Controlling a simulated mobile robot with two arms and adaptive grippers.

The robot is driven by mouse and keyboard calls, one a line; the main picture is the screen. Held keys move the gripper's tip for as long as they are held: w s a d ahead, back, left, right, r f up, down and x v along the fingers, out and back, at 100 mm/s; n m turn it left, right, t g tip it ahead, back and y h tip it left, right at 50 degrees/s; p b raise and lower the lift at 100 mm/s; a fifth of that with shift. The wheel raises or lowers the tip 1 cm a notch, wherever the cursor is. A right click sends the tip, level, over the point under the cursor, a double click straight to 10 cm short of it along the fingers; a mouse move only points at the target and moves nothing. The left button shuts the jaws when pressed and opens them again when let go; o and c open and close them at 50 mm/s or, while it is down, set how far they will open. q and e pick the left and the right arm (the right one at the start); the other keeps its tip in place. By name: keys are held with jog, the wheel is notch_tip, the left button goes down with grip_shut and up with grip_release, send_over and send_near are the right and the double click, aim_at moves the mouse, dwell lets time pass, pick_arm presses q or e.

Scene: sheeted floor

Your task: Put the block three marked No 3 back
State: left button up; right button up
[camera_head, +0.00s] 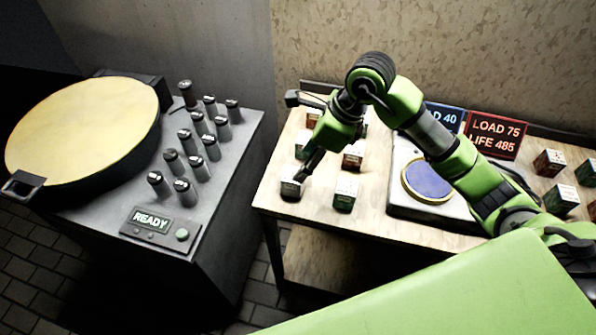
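Several small marked cubes stand on the wooden table (318,213). Their numbers are too small to read, so I cannot tell which is No 3. My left gripper is out of view.
A grey device with a round blue pad (428,183) stands mid-table, below my forearm. Behind it are a blue sign (443,117) and a red sign (494,134) reading LOAD 75, LIFE 485. More blocks (549,162) stand right. A grey console (151,228) reading READY stands left.

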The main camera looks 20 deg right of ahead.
jog(key=v, duration=0.4)
dwell(0.5)
